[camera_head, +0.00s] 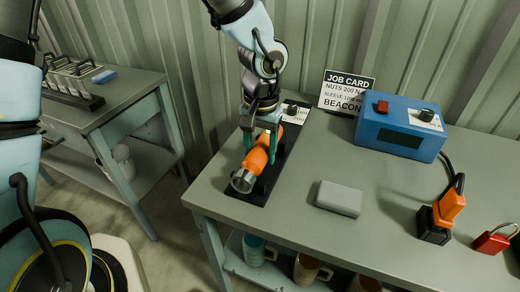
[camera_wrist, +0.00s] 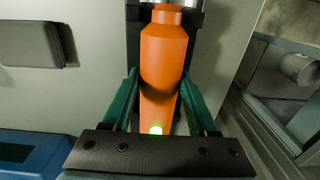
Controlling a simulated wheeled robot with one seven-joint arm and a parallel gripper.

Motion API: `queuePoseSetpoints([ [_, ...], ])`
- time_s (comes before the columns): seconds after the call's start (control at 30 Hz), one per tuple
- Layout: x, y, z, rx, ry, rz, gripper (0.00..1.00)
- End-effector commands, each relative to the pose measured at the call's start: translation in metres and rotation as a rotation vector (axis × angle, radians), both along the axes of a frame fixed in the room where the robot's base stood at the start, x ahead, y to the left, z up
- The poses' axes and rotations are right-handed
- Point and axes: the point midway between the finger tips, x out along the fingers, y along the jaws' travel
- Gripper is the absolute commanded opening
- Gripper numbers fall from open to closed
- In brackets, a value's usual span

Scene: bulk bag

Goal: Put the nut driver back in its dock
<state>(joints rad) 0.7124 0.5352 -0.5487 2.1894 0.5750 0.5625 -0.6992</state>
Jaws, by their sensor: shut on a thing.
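The nut driver (camera_head: 257,158) has an orange body and a metal socket end that points to the front left in the head view. It lies along a black dock (camera_head: 275,178) on the left part of the bench. My gripper (camera_head: 263,150) comes down from above, with its green fingers on both sides of the orange body. In the wrist view the fingers (camera_wrist: 160,108) flank the orange nut driver (camera_wrist: 164,60), and a small green light glows near its lower end. I cannot tell whether the driver rests fully in the dock.
A grey block (camera_head: 339,198) lies right of the dock. A blue box (camera_head: 400,127) and a job card (camera_head: 347,91) stand behind. An orange and black connector (camera_head: 441,217) and a red padlock (camera_head: 493,240) are at right. Mugs (camera_head: 307,268) sit on the shelf below.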

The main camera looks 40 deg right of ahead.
Motion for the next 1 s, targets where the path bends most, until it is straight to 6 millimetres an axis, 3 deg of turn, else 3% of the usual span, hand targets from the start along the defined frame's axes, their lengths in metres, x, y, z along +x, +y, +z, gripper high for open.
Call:
queuePoseSetpoints([
  [0.5, 0.0000, -0.0006, -0.0090, -0.002, -0.001, -0.001, 0.00],
  [0.53, 0.0000, -0.0006, -0.0083, -0.002, -0.001, -0.001, 0.61],
  [0.83, 0.0000, -0.0002, -0.0084, -0.001, -0.001, 0.000, 0.94],
  [1.0, -0.0001, -0.0001, -0.0086, 0.000, 0.000, 0.000, 0.94],
])
